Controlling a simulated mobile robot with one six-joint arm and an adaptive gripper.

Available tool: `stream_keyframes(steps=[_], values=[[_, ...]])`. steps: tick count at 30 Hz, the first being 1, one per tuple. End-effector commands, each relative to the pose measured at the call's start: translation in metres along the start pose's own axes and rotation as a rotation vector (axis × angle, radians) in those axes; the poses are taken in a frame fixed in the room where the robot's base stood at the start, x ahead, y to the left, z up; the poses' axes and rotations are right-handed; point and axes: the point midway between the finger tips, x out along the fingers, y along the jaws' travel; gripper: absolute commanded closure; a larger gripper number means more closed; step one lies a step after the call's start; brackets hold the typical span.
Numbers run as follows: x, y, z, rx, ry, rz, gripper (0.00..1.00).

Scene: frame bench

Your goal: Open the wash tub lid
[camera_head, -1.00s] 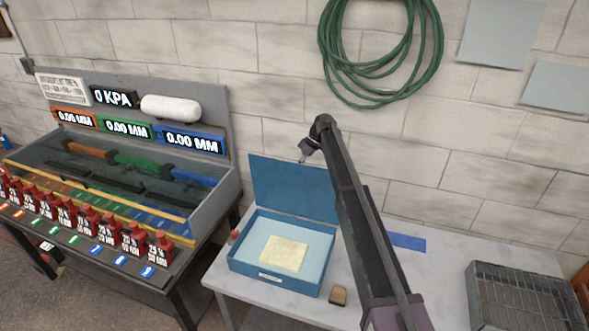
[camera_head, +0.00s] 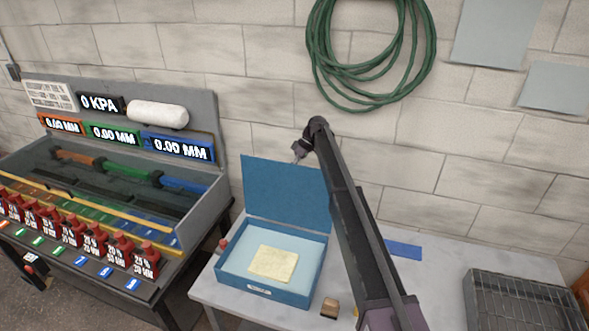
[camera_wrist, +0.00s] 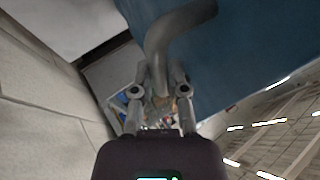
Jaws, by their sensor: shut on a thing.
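The wash tub (camera_head: 232,284) is a blue open box on the pale bench, with a pale yellow sheet or cloth (camera_head: 273,264) inside it. Its blue lid (camera_head: 280,190) stands up at the back edge, wide open; my arm hides its right side. My gripper (camera_head: 298,157) is at the lid's top edge in the head view. In the wrist view my gripper (camera_wrist: 158,88) is shut on a grey bent bar, apparently the lid handle (camera_wrist: 170,38), beside the blue lid face (camera_wrist: 250,55). The exact contact is partly hidden between the fingers.
A wire basket (camera_head: 515,300) stands at the bench's right. A small brown-topped block (camera_head: 330,308) and a blue strip (camera_head: 402,250) lie on the bench. A rig with red bottles (camera_head: 72,232) stands at left. A green hose (camera_head: 325,60) hangs on the wall behind.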

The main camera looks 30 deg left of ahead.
Motion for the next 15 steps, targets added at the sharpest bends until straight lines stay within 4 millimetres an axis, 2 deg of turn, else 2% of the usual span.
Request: stream_keyframes(steps=[3,4,6,7,15], values=[[-0.0006,0.0013,-0.0046,-0.005,0.013,0.0,1.0],[-0.001,0.0016,-0.0043,-0.005,0.014,0.0,0.72],[-0.0019,0.0021,-0.003,-0.003,0.014,0.0,0.51],[-0.0024,0.0024,-0.0022,-0.003,0.014,0.001,0.46],[-0.0046,0.0036,0.002,0.002,0.012,0.002,0.46]])
